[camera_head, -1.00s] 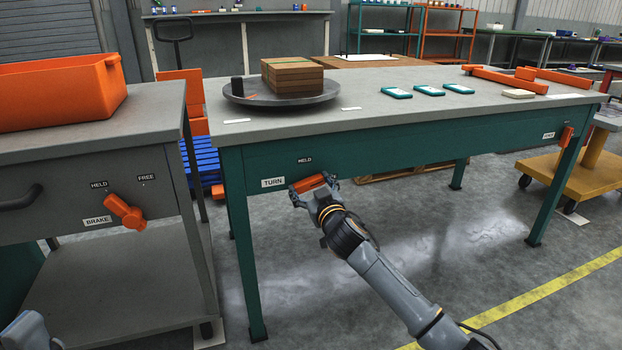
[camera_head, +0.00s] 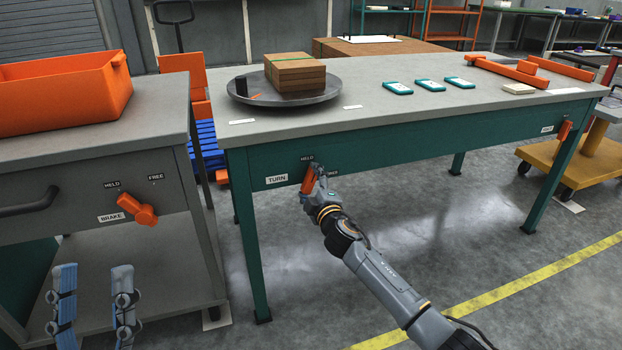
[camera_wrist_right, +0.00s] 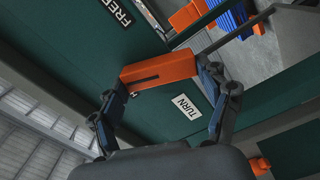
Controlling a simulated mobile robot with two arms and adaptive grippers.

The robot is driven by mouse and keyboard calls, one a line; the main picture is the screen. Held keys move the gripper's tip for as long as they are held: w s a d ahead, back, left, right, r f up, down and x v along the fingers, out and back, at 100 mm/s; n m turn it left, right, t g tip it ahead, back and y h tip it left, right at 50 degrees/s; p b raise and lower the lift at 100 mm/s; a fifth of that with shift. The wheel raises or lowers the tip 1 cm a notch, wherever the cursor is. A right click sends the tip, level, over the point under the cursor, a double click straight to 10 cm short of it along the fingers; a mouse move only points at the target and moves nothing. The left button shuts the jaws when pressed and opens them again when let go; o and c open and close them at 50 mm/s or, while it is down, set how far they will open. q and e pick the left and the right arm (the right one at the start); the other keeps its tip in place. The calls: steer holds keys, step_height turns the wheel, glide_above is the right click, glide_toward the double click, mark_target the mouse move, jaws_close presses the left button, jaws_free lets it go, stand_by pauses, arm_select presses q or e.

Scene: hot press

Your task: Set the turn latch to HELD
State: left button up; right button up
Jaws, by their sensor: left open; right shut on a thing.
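The orange turn latch (camera_head: 308,181) is on the green front apron of the table, beside the TURN label (camera_head: 277,179). Its handle stands nearly upright, with its upper end just below the HELD label (camera_head: 307,158). The FREE label (camera_head: 333,174) shows to its right. My right gripper (camera_head: 313,187) is shut on the latch handle. In the right wrist view the orange handle (camera_wrist_right: 160,69) lies between both fingers, with the TURN label below it. My left gripper (camera_head: 93,305) is open and empty at the lower left, in front of the grey bench.
A round turntable (camera_head: 255,99) with stacked brown boxes (camera_head: 296,73) stands on the table above. An orange brake latch (camera_head: 137,210) is on the grey bench (camera_head: 75,175) at left. Another orange latch (camera_head: 564,130) is at the table's far right.

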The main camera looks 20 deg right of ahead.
steer(key=shift+a+n+p, duration=0.15)
steer(key=shift+n+p, duration=0.15)
steer(key=shift+n, duration=0.9)
arm_select(q)
steer(key=shift+w+d+f+g+y, duration=0.15)
steer(key=shift+w+f+g+y, duration=0.2)
steer(key=shift+w+f+g, duration=0.6)
steer(key=shift+w+d+f+g+y, duration=0.1)
steer(key=shift+w+f+g+y, duration=0.25)
steer(key=shift+w+f+g, duration=0.6)
arm_select(e)
steer(key=shift+f+n, duration=0.15)
steer(key=shift+n, duration=0.85)
arm_select(q)
steer(key=shift+w+f, duration=0.15)
steer(key=shift+f, duration=0.05)
arm_select(e)
steer(key=o, duration=1.1)
steer(key=shift+o, duration=0.2)
steer(key=s, duration=1.2)
steer(key=shift+d, duration=0.2)
